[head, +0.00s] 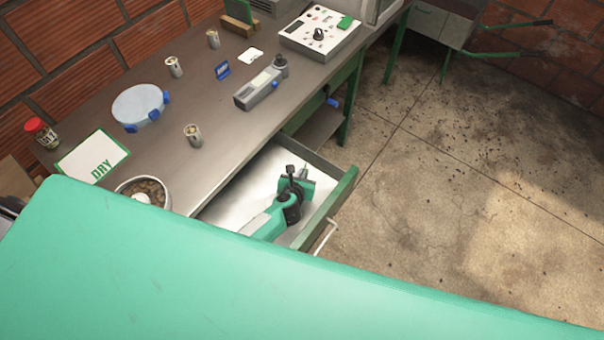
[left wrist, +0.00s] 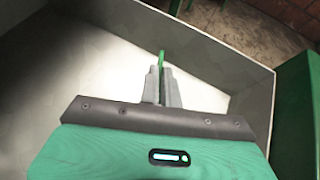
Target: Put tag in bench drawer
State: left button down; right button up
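The bench drawer (head: 325,210) is pulled out from the bench, with a green front and a pale bare floor. My left gripper (head: 304,171) is over the drawer's inside, reaching toward its back right side. In the left wrist view my left gripper (left wrist: 161,78) has its two grey fingers close together on a thin green thing (left wrist: 161,58), seen edge-on, which appears to be the tag. Its face is hidden, and I cannot tell whether it touches the drawer floor. The drawer walls (left wrist: 215,55) surround it in that view. My right gripper is not in view.
The bench top (head: 215,165) holds a DRY card (head: 92,160), a bowl of beans (head: 150,188), a round scale (head: 140,104), several metal cups, a grey meter (head: 258,90) and a control box (head: 320,30).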

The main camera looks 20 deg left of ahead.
pick_arm(q)
jog(key=shift+f, duration=0.15)
jog(key=c, duration=1.6)
grip_release()
jog(key=shift+s+r, duration=0.2)
jog(key=shift+r, duration=0.05)
jog(key=v, duration=1.1)
jog(key=shift+s+d+r, duration=0.1)
jog(key=shift+s+r, duration=0.05)
jog(key=shift+s, duration=0.1)
